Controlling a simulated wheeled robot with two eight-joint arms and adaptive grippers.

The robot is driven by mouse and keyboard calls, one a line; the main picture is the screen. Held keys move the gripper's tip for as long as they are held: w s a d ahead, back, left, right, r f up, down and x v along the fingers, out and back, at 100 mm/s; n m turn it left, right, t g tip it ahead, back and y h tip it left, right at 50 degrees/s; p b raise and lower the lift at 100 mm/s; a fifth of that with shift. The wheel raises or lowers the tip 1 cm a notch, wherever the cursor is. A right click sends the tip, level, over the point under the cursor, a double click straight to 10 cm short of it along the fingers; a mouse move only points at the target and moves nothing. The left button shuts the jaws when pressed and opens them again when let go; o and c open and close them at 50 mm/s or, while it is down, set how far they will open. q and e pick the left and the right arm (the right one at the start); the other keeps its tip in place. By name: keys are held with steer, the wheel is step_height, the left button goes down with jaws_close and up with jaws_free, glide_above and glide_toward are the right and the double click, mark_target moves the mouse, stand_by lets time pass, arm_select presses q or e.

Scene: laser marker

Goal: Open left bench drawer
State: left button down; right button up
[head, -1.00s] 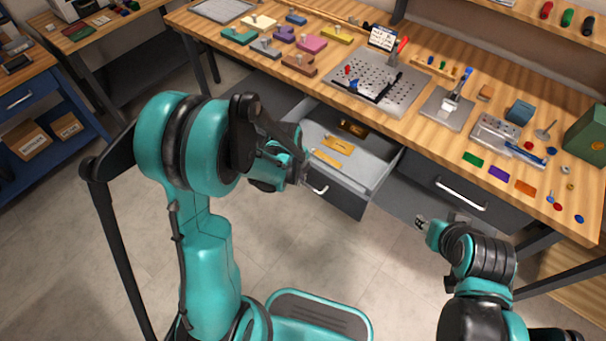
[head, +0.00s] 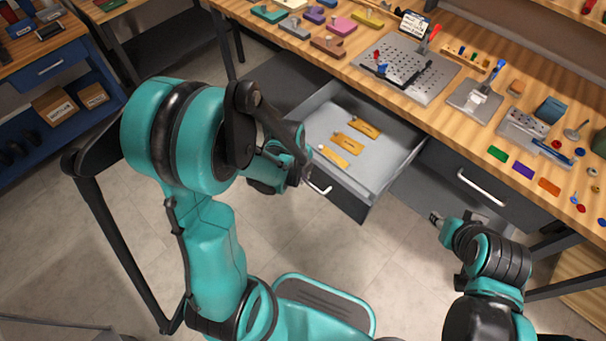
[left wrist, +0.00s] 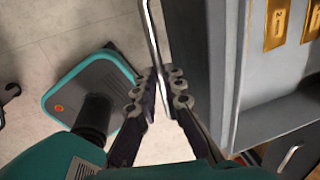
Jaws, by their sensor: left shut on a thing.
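The left bench drawer (head: 392,178) stands well open under the workbench, its grey inside showing several brass plates (head: 347,143). My left gripper (head: 306,182) is at the drawer's front, at the left part of its metal handle (head: 320,188). In the left wrist view my left gripper (left wrist: 162,92) has its fingers closed on the handle bar (left wrist: 153,40), beside the dark drawer front (left wrist: 195,60). My right gripper (head: 437,218) hangs over the floor in front of the right drawer; its fingers are too small to read.
The right bench drawer (head: 470,178) is shut, with its own metal handle. The wooden bench top (head: 445,122) carries a perforated plate (head: 405,68), a small press and coloured tags. A blue cart (head: 50,75) with cardboard boxes stands at the left. The floor before the drawer is clear.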

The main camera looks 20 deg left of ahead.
arm_select(q)
steer(key=c, duration=1.9)
jaws_free()
steer(key=shift+r, duration=0.1)
steer(key=r, duration=0.4)
steer(key=s+r, duration=0.1)
steer(key=r, duration=0.2)
steer(key=s+a+r, duration=0.1)
steer(key=r, duration=0.3)
steer(key=shift+s+r, duration=0.1)
steer(key=shift+r, duration=0.2)
steer(key=s+d+r+n+t, duration=0.1)
steer(key=s+r+n, duration=0.1)
steer(key=n, duration=0.5)
steer(key=s+d+r+n+t, duration=0.1)
steer(key=s+r+n+t, duration=0.1)
steer(key=n, duration=0.5)
steer(key=s+d+r+n+t, duration=0.1)
steer(key=s+r+n+t, duration=0.1)
steer(key=n, duration=0.6)
steer(key=shift+y, duration=0.4)
